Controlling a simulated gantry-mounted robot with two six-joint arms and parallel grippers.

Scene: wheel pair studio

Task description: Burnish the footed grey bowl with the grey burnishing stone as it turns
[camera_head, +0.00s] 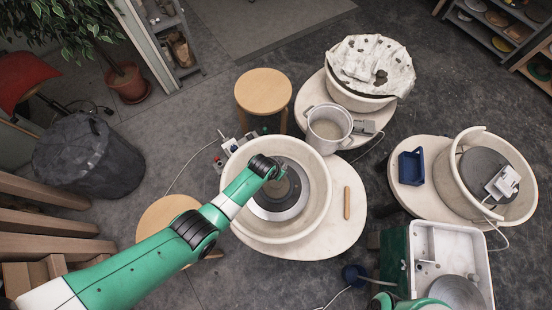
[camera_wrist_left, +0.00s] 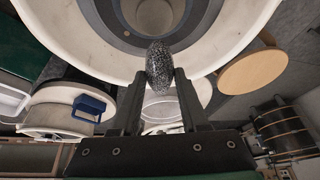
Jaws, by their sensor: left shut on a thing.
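The wheel's splash basin (camera_head: 318,212) surrounds a grey wheel head (camera_head: 282,213) in the head view. A grey round form, likely the footed bowl (camera_head: 290,187), sits at its centre, partly hidden by my left arm; its foot cannot be made out. In the left wrist view a grey round shape (camera_wrist_left: 152,14) shows at the top edge, cut off by the frame. My left gripper (camera_wrist_left: 160,78) is shut on the speckled dark grey burnishing stone (camera_wrist_left: 158,62), whose end sticks out beyond the fingertips. The gripper is over the basin; contact with the bowl cannot be told.
A wooden tool (camera_head: 347,202) lies on the wheel table right of the basin. A pale bucket (camera_head: 329,128) stands behind it. Wooden stools (camera_head: 263,91) stand behind and at left. Other wheels, one with a blue holder (camera_head: 411,167), and a sink (camera_head: 452,245) stand at right.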

